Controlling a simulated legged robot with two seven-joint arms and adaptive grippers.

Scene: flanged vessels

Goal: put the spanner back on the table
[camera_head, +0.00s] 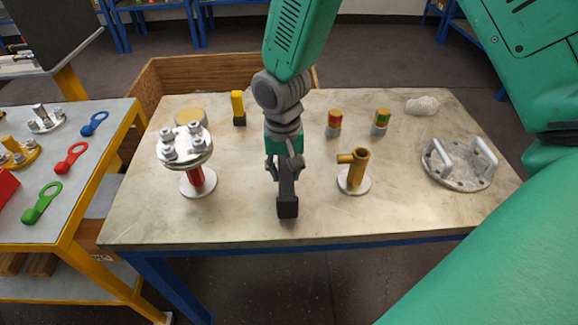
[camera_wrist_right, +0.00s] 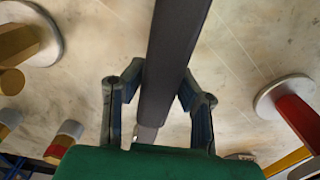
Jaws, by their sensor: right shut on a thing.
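My right gripper (camera_head: 284,165) hangs over the middle of the table (camera_head: 235,225), pointing down. It is shut on the spanner (camera_head: 287,203), seen as a dark grey bar with a squared end. In the right wrist view the spanner (camera_wrist_right: 175,65) runs lengthwise between the two fingers of the gripper (camera_wrist_right: 158,100), with a light grey metal part near the palm. I cannot tell whether the spanner's lower end touches the table. My left gripper is not in view.
A flanged vessel on a red stem (camera_head: 196,178) stands left of the gripper, a brass pipe piece (camera_head: 356,172) right. Small coloured cylinders stand behind. A side table (camera_head: 75,205) at left holds coloured tools. The front middle is clear.

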